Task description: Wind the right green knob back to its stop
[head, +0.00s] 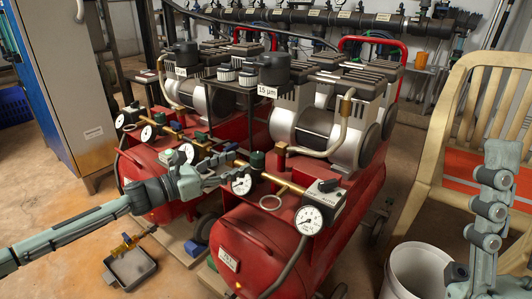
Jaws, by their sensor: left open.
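The right green knob (257,160) is small and dark green. It stands upright on the brass pipe above the front red tank, just behind a round gauge. My left gripper (235,167) reaches in from the left at the knob's left side. Its fingers are apart and nothing shows between them. Contact with the knob cannot be made out. Another dark green knob (201,137) stands further left and back on the rear pipe. My right arm (488,215) stands upright at the right edge, away from the knobs; the state of its gripper cannot be made out.
A white bucket (418,275) and wooden chair (447,125) stand right. A dark tray (131,267) lies on the floor.

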